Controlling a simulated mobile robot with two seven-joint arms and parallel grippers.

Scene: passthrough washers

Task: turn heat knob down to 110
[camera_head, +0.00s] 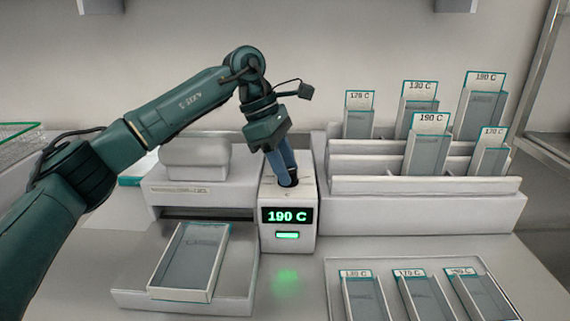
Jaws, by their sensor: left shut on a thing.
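The heat knob (288,182) is a small dark piece on top of a white control box (289,241). The box's green display (287,216) reads 190 C, with a small lit green bar below it. My left gripper (286,176) points down from above, with its blue fingers closed around the knob. The fingers hide most of the knob. My right gripper does not show.
A white press-like machine (196,190) stands left of the box, with a framed packet (190,261) on its lower plate. A stepped rack (422,186) at right holds several labelled packets. A tray (335,292) with more packets lies at front right.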

